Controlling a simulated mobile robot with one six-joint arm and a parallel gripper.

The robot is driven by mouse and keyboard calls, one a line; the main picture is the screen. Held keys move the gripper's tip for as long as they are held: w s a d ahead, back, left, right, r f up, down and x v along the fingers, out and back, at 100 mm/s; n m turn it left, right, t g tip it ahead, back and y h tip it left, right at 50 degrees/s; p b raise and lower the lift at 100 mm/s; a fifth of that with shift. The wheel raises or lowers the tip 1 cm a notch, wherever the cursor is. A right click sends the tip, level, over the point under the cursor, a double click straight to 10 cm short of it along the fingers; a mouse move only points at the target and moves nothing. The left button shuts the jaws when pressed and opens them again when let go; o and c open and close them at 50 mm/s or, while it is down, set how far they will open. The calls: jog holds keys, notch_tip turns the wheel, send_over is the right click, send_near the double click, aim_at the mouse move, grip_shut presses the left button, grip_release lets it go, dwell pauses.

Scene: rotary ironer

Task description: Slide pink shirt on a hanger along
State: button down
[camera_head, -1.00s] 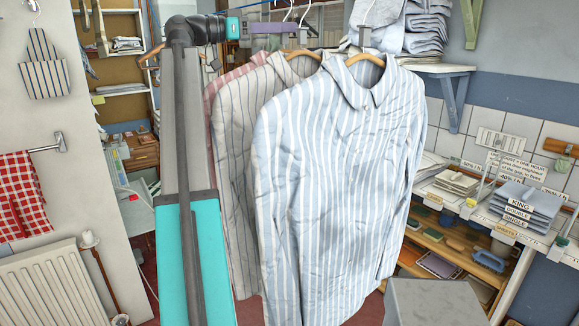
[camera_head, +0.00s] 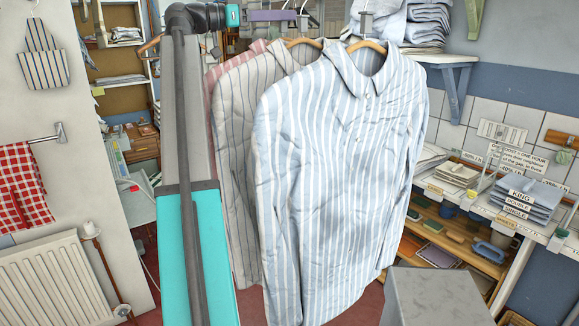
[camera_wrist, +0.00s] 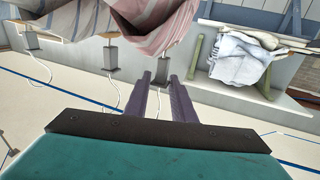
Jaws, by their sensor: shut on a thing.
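The pink striped shirt (camera_head: 236,68) hangs at the back of a row of shirts, mostly hidden behind a grey striped shirt (camera_head: 240,115) and a light blue striped shirt (camera_head: 340,170). In the wrist view, pink striped cloth (camera_wrist: 165,25) hangs just beyond the fingertips. My gripper (camera_head: 283,16) has purple fingers reaching level with the hanger hooks, above the pink shirt. The pink shirt's own hanger is hidden in the head view.
The grey and blue shirts hang on wooden hangers close in front. Folded linen (camera_head: 410,25) lies on a wall shelf at right. A counter (camera_head: 475,200) with labelled stacks stands below. A radiator (camera_head: 50,275) and red checked cloth (camera_head: 22,185) are at left.

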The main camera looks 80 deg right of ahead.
jog(key=shift+w+d+r+b, duration=0.15)
jog(key=shift+w+d+b, duration=0.8)
jog(key=shift+w+d, duration=0.95)
jog(key=shift+d+r, duration=0.1)
jog(key=shift+d, duration=0.05)
jog(key=shift+w+d+r+p, duration=0.1)
jog(key=shift+w+d+p, duration=0.65)
jog(key=shift+p, duration=0.4)
jog(key=shift+w+d+p, duration=0.1)
jog(key=shift+d+p, duration=0.1)
jog(key=shift+p, duration=0.1)
jog(key=shift+w+d+p, duration=0.25)
jog(key=shift+p, duration=0.2)
jog(key=shift+w+d+r+p, duration=0.15)
jog(key=shift+w+d+p, duration=0.6)
jog(key=shift+p, duration=0.85)
jog(key=shift+d, duration=0.15)
